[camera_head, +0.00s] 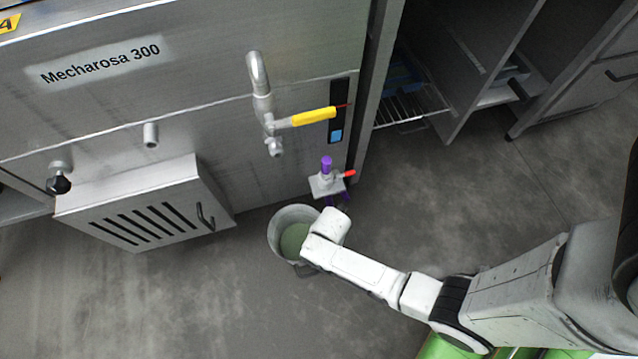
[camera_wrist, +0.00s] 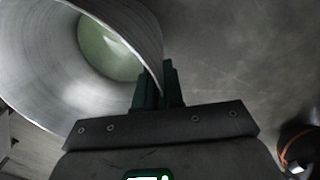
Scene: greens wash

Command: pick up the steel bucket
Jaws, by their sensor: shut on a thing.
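The steel bucket (camera_head: 277,232) is upright by the front of the steel machine in the head view, with pale green contents inside. My white arm reaches over its right side and hides part of the rim. In the wrist view the bucket (camera_wrist: 40,70) fills the upper left, with the green contents (camera_wrist: 108,50) deep inside. My gripper (camera_wrist: 160,85) has its dark green fingers on either side of the bucket's wall at the rim and is shut on it. In the head view the fingers are hidden behind my wrist. I cannot tell whether the bucket touches the floor.
The machine (camera_head: 150,100) stands behind the bucket, with a yellow-handled tap (camera_head: 305,118) above it. A small red-handled valve with a purple top (camera_head: 327,182) is close behind the bucket. A slotted box (camera_head: 150,215) is to the left. Grey floor (camera_head: 200,310) is clear in front.

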